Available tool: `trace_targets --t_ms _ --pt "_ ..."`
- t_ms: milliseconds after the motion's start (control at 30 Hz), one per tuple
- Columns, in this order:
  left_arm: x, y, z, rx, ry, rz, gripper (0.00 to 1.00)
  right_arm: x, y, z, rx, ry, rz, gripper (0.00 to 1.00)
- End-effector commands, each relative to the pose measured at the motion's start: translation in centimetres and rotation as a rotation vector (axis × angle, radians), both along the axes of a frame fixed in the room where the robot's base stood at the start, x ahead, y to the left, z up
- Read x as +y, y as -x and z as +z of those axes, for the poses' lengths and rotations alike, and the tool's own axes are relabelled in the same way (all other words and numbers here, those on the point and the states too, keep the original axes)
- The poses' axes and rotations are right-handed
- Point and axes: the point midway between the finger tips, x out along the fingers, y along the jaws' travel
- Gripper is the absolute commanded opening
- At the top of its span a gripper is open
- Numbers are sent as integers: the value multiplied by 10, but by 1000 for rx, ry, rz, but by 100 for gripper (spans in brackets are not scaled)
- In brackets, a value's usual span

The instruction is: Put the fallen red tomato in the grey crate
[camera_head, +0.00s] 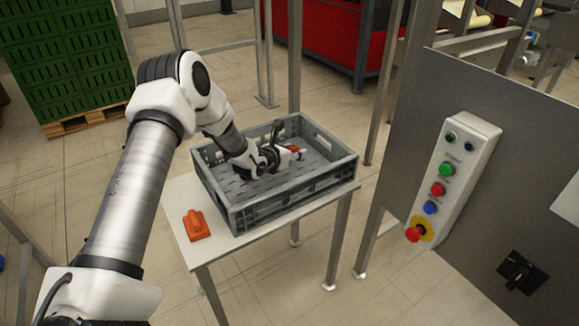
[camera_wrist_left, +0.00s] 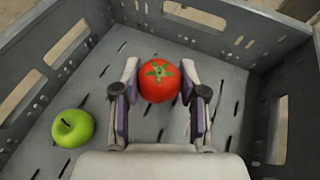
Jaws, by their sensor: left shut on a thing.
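The grey crate (camera_head: 285,196) stands on a small white table, with slatted walls and a slotted floor. My left gripper (camera_head: 294,154) reaches down inside it from the left. In the left wrist view, the red tomato (camera_wrist_left: 160,82), with its green stem top, sits between the fingers of my left gripper (camera_wrist_left: 160,96), which is shut on it. In the head view the tomato (camera_head: 295,149) shows only as a small red patch at the fingertips. I cannot tell whether it touches the crate floor. My right gripper is not in view.
A green apple (camera_wrist_left: 73,128) lies on the crate floor, left of the tomato in the wrist view. An orange object (camera_head: 197,226) lies on the white table (camera_head: 225,249) in front of the crate. A button panel (camera_head: 455,175) and metal posts stand right. Green crates (camera_head: 75,60) are stacked back left.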

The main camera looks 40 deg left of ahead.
Motion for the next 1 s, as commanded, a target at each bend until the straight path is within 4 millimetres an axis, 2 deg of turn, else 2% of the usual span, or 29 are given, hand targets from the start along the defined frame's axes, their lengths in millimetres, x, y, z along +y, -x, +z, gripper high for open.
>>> trace_targets --t_ms 233,600,633,700,1000 --pt "-1 0 -39 -1 -1 -2 13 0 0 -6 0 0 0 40" --pt "-1 0 -44 -3 -1 -1 13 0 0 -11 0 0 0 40" --pt "-1 0 -44 -3 -1 -1 45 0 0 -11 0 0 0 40" --pt "-1 0 -43 -2 -1 -1 67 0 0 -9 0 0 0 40" --pt "-1 0 -42 -2 -1 -1 67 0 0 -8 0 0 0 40"
